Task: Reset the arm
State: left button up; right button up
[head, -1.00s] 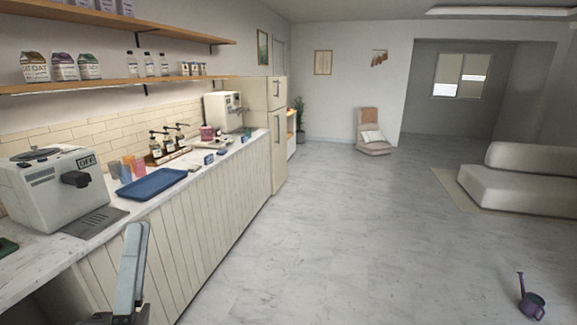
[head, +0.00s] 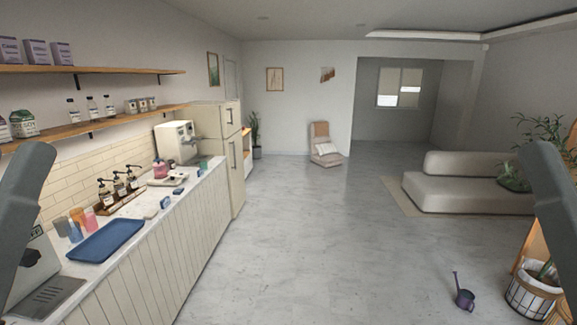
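In the head view, a grey link of my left arm (head: 22,215) stands at the left edge, in front of the coffee machine. A matching grey link of my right arm (head: 556,205) stands at the right edge. Neither gripper shows, so I cannot see their fingers or whether they hold anything.
A counter (head: 165,262) runs along the left with a blue tray (head: 106,240), coloured cups (head: 78,222), pump bottles (head: 118,184) and a coffee machine (head: 42,272). The middle floor is clear.

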pick_arm(q)
notch_tip(320, 180, up, 18)
jog(key=p, duration=1.4)
pick_arm(e)
notch_tip(320, 180, up, 18)
pick_arm(q)
notch_tip(320, 180, down, 60)
jog(key=b, duration=6)
jog(key=shift+f, duration=0.2)
pick_arm(e)
notch_tip(320, 180, down, 60)
jog(key=shift+f, duration=0.2)
